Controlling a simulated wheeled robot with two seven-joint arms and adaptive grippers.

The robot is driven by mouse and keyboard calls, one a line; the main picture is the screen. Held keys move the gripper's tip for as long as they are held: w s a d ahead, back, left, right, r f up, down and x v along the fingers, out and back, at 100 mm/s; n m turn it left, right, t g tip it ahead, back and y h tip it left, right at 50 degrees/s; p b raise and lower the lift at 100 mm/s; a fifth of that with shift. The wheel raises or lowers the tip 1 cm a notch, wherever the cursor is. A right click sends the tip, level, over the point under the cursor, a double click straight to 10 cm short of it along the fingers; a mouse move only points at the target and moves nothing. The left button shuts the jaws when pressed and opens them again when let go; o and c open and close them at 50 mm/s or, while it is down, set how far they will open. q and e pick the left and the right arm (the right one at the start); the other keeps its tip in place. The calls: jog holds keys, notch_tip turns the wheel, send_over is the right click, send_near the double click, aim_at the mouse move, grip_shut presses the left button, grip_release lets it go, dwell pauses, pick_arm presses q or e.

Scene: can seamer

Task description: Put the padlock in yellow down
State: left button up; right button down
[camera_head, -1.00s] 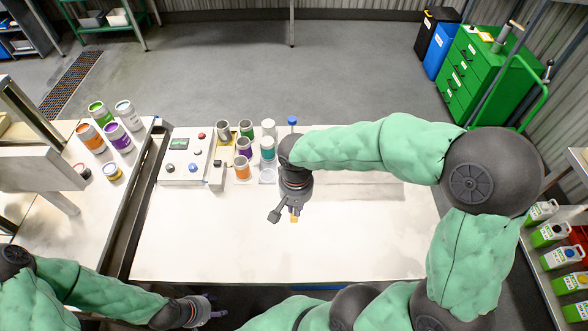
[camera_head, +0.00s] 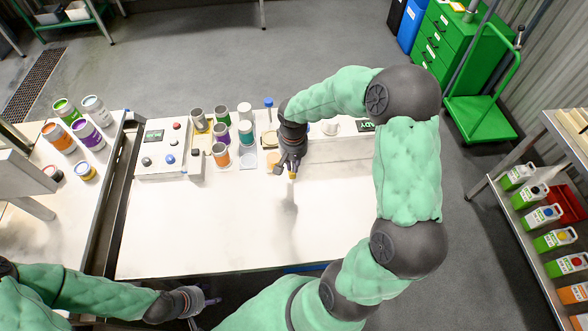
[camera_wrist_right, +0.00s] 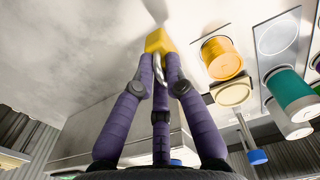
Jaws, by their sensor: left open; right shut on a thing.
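The yellow padlock (camera_wrist_right: 158,41) is between the fingertips of my right gripper (camera_wrist_right: 160,62) in the right wrist view, its metal shackle pointing back toward the palm. In the head view the padlock (camera_head: 292,176) is a small yellow spot under my right gripper (camera_head: 287,166), over the rear middle of the white table (camera_head: 215,235). A shadow lies on the table in front of it; the exact height of the padlock is unclear. My left gripper (camera_head: 200,300) is open and empty at the front left, beyond the table's front edge.
Just left of my right gripper stand several cans, including an orange one (camera_head: 221,155) and a teal one (camera_head: 246,133). A blue-topped post (camera_head: 268,103) stands behind. A control box (camera_head: 160,150) with buttons is further left. The table's front half is clear.

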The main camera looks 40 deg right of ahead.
jog(key=shift+w+d+f, duration=0.15)
jog(key=shift+d+f, duration=0.1)
jog(key=shift+f, duration=0.1)
jog(key=shift+w+d+f+b, duration=0.15)
jog(key=shift+f+b, duration=0.25)
jog(key=shift+f, duration=1.35)
jog(key=shift+f, duration=0.2)
jog(key=c, duration=1.3)
grip_release()
